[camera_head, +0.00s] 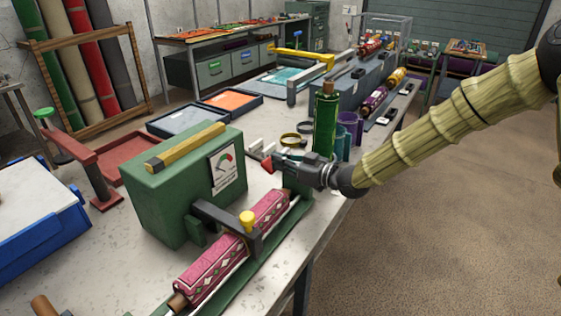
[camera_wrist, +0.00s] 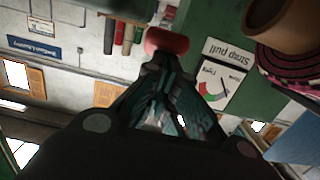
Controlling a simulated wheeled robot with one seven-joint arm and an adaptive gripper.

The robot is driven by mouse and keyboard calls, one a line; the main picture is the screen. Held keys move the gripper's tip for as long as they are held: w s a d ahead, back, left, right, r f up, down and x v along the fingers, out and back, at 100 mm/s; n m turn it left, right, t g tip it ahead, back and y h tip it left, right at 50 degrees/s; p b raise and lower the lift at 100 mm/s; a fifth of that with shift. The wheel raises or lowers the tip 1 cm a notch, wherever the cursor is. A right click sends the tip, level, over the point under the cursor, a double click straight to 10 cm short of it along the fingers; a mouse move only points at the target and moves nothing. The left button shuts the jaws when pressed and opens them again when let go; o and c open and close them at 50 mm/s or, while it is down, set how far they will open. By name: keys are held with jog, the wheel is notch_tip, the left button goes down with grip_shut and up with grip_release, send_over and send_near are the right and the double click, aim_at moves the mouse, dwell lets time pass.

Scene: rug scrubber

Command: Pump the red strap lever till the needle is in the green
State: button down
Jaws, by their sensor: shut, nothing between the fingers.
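The green machine box (camera_head: 182,188) stands on the workbench with a white dial (camera_head: 226,168) on its face. The dial also shows upside down in the wrist view (camera_wrist: 216,84), labelled "Strap pull", with red and green bands; I cannot tell surely where its needle points. The red lever end (camera_head: 267,164) is right of the dial, at my gripper's tips. It shows as a red rounded knob (camera_wrist: 167,40) in the wrist view. My gripper (camera_head: 277,163) is shut and empty, its fingertips (camera_wrist: 160,66) close behind the knob. Whether they touch is unclear.
A patterned pink rug roll (camera_head: 225,255) lies in front of the box under a dark clamp with a yellow knob (camera_head: 247,217). A green bottle (camera_head: 326,112) and purple cups (camera_head: 349,126) stand behind my gripper. A red post (camera_head: 90,165) stands left of the box.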

jog(key=shift+s+d+f, duration=0.1)
jog(key=shift+s+f, duration=0.15)
jog(key=shift+f, duration=0.5)
jog(key=shift+r, duration=0.15)
jog(key=v, duration=1.1)
jog(key=shift+d+r, duration=0.2)
jog(key=shift+r, duration=0.2)
jog(key=shift+p, duration=0.3)
